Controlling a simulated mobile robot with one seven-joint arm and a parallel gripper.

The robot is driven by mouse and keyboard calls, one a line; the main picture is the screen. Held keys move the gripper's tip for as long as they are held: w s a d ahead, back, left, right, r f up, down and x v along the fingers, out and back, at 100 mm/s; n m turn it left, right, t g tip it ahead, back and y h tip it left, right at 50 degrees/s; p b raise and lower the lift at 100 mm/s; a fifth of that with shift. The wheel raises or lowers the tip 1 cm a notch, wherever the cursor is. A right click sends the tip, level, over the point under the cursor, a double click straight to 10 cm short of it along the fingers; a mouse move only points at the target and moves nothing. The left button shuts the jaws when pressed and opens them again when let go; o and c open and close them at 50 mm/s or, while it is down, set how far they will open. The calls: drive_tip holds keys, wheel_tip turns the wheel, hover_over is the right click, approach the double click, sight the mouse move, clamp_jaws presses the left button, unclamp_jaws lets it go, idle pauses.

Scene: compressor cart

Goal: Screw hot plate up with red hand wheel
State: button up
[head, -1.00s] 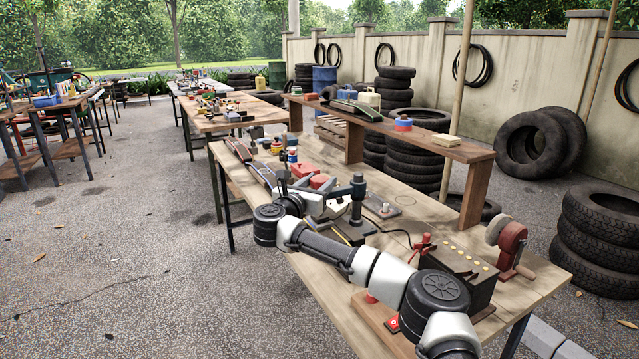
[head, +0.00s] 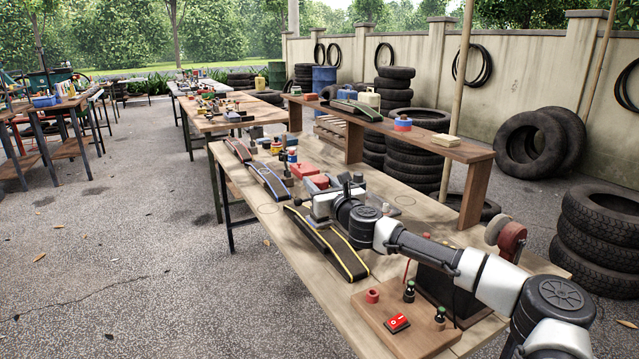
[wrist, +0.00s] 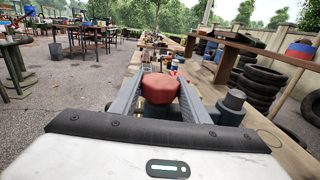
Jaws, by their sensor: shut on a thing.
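In the wrist view, a red faceted hand wheel (wrist: 160,87) sits between the two grey fingers of my gripper (wrist: 160,80). The fingers are shut on its sides. A dark body shows just below the wheel, and a dark upright post (wrist: 234,103) stands to its right, apart from the fingers. In the head view, my gripper's white body (head: 322,205) is over the middle of the bench, and my arm hides the wheel and most of the clamp. I cannot make out the hot plate in either view.
A yellow-edged black tyre strip (head: 325,245) lies on the bench beside my gripper. A wooden board with a red switch (head: 397,322) is at the front. A red grinder (head: 510,240) stands at the right. A raised wooden shelf (head: 445,147) runs along the back.

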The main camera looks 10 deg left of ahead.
drive_tip(key=shift+o, duration=0.2)
drive_tip(key=n+g+y, duration=0.1)
drive_tip(key=y, duration=0.1)
drive_tip(key=n+g+y+p, duration=0.1)
drive_tip(key=n+g, duration=0.1)
drive_tip(key=n+g+y+p, duration=0.1)
drive_tip(key=y, duration=0.1)
drive_tip(key=shift+w+d+r+n+y, duration=0.15)
drive_tip(key=shift+w+r+n+y, duration=0.05)
drive_tip(key=shift+r+n+y, duration=0.1)
drive_tip(key=shift+s+f+n+g+y+p, duration=0.1)
drive_tip(key=shift+n+g+y+p, duration=0.7)
drive_tip(key=shift+g, duration=0.45)
drive_tip(key=shift+f+n+g+y+p, duration=0.1)
drive_tip(key=shift+n+g+y+p, duration=0.45)
drive_tip(key=shift+n+g, duration=0.55)
drive_tip(key=shift+c, duration=0.2)
drive_tip(key=shift+n+g+y+p, duration=0.25)
drive_tip(key=shift+n+g+p, duration=0.1)
drive_tip(key=shift+g, duration=0.6)
drive_tip(key=o, duration=1.1)
drive_tip(key=shift+a, duration=0.2)
drive_tip(key=p+v, duration=0.2)
drive_tip(key=v, duration=1.5)
drive_tip(key=shift+s+d, duration=0.15)
drive_tip(key=shift+d, duration=0.05)
